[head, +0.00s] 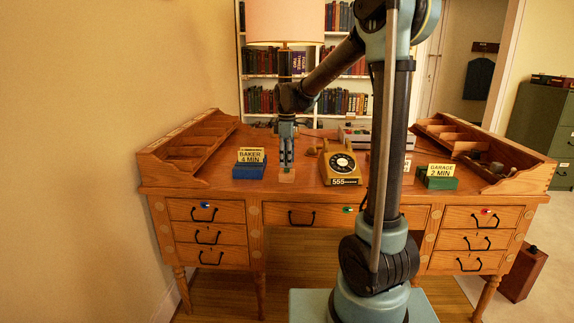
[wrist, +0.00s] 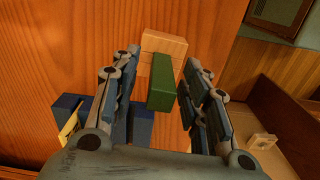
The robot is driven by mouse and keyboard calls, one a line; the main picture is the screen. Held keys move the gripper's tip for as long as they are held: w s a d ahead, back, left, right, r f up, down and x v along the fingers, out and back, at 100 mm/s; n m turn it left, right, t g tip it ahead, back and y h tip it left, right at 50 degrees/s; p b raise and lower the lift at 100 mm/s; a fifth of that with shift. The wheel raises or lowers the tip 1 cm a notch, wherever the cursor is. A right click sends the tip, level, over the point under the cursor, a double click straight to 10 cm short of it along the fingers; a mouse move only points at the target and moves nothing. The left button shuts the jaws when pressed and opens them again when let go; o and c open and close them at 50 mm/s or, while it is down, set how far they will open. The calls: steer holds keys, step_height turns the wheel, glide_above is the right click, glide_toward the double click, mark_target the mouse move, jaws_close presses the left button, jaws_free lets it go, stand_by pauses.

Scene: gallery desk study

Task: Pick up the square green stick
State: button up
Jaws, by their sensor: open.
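The square green stick (wrist: 162,85) shows in the wrist view between the two fingers of my gripper (wrist: 162,68), with a visible gap on its right side and a gap on its left. A pale wooden block (wrist: 164,45) is at the stick's far end; I cannot tell whether the stick stands in it. My gripper is open and points down over the desk. In the head view my gripper (head: 287,160) is just above the pale block (head: 287,176), and the green stick cannot be made out there.
A blue box (head: 249,172) with a "BAKER 4 MIN" card is close on the left. A yellow telephone (head: 342,166) is to the right. A green box (head: 438,182) with a "GARAGE 2 MIN" card is farther right. A lamp (head: 284,25) stands behind.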

steer(key=shift+f, duration=0.95)
jaws_close()
steer(key=shift+r, duration=0.1)
step_height(320, 180, up, 10)
steer(key=shift+f, duration=0.1)
steer(key=c, duration=0.9)
jaws_free()
jaws_close()
